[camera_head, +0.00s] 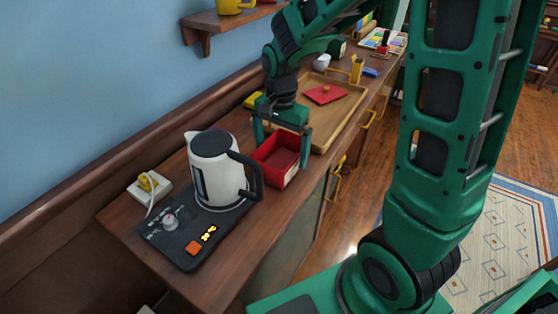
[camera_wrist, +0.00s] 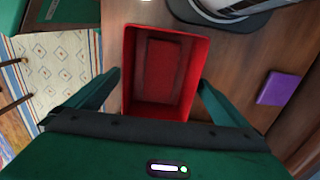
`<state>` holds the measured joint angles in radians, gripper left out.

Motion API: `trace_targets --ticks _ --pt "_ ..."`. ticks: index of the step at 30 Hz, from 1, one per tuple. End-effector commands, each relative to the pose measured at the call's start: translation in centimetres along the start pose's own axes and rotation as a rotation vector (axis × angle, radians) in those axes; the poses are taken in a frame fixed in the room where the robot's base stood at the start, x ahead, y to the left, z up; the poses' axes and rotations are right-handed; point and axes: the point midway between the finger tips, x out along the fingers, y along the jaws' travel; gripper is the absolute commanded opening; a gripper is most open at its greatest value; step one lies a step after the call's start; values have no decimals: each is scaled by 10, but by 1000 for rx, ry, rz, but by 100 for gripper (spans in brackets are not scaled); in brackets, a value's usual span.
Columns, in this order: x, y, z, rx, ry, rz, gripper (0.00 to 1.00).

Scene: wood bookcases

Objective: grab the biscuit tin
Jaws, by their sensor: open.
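The biscuit tin (camera_head: 290,178) looks like a red, open-topped box on the wooden counter, just right of the kettle. In the wrist view, the tin (camera_wrist: 165,75) is in the middle, and its inside looks empty apart from a raised or recessed rectangle on its floor. My gripper (camera_head: 281,143) is open above the tin and points down, one finger on each side of it. In the wrist view, my gripper's (camera_wrist: 160,82) fingers flank the tin's side walls. I cannot tell whether either finger touches it. A red lid (camera_head: 325,94) with a small knob lies on the tray.
A white kettle (camera_head: 209,176) stands close left of the tin on a black base (camera_head: 182,246). A wooden tray (camera_head: 326,137) lies behind the tin. A purple block (camera_wrist: 275,88) shows in the wrist view. A wall shelf (camera_head: 220,20) hangs above. The counter's front edge is near the tin.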

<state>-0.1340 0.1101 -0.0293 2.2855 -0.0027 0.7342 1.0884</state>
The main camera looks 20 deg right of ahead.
Motion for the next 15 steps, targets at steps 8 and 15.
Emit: trace_targets --ticks 8,15 --pt "0 0 0 0 0 -1 86" --pt "0 0 0 1 1 -1 49"
